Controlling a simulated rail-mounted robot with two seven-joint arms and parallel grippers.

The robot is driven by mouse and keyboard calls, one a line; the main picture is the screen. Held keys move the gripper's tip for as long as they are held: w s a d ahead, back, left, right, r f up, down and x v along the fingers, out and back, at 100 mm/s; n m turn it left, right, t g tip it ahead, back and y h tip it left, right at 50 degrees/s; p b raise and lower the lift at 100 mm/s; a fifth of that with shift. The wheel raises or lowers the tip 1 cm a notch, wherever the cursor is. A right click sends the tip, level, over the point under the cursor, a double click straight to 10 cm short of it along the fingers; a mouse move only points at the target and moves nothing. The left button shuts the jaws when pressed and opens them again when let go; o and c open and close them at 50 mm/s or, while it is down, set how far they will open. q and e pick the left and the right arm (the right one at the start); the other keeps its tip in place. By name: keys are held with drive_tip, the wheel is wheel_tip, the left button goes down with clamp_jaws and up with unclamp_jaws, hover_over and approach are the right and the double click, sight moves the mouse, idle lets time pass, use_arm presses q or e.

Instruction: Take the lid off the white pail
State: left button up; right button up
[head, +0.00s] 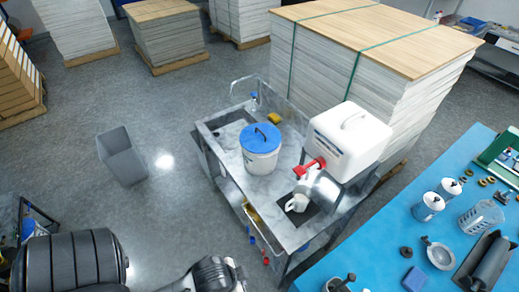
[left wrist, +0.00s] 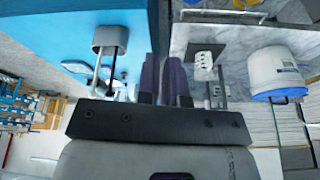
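The white pail (head: 261,163) stands upright on the grey marble top of a cart in the head view. Its blue lid (head: 255,137) is on it, with a dark handle on top. In the left wrist view the picture is turned over: the pail (left wrist: 270,68) is at the upper right with its blue lid (left wrist: 262,94) below it. My left gripper (left wrist: 163,60) shows there as two dark fingers close together, with nothing seen between them. It is apart from the pail. In the head view only parts of my arms show along the bottom edge. My right gripper is not in view.
A blue table (head: 400,225) with cups and tools is at right.

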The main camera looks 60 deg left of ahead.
use_arm(q)
drive_tip(key=o, duration=0.6)
